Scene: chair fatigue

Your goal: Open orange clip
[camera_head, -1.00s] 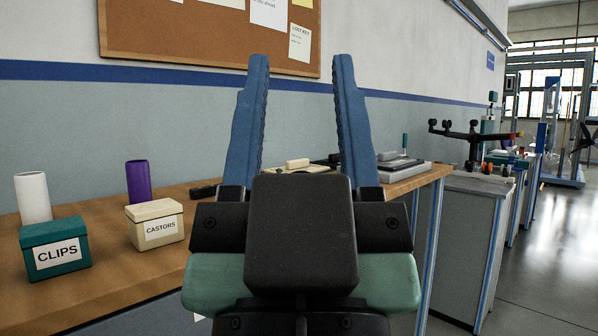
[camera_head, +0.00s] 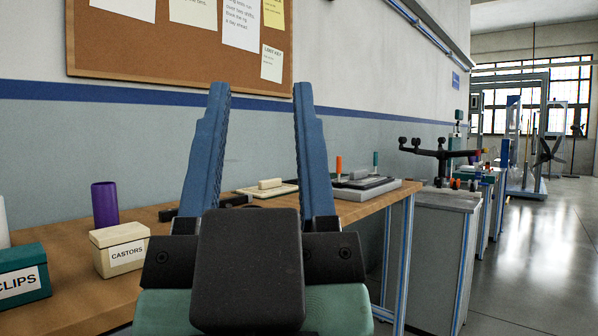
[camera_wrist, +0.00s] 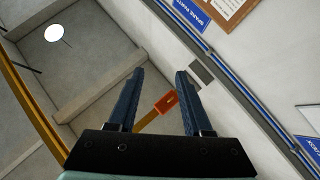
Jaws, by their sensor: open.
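My gripper (camera_head: 261,90) is open and empty, with two blue fingers pointing up in front of the wall; it also shows open in the wrist view (camera_wrist: 159,74). A small upright orange piece (camera_head: 339,165) stands at the grey fixture on the bench, just right of my right finger in the head view. It may be the orange clip, but it is too small to tell. Its lower part is hard to make out. My gripper is apart from it.
A teal upright piece (camera_head: 375,162) stands beside the orange one at the grey fixture (camera_head: 372,187). The wooden bench (camera_head: 75,290) holds a castors box (camera_head: 120,250), a clips box (camera_head: 22,275) and a purple cylinder (camera_head: 105,204). The floor (camera_head: 530,260) at right is clear.

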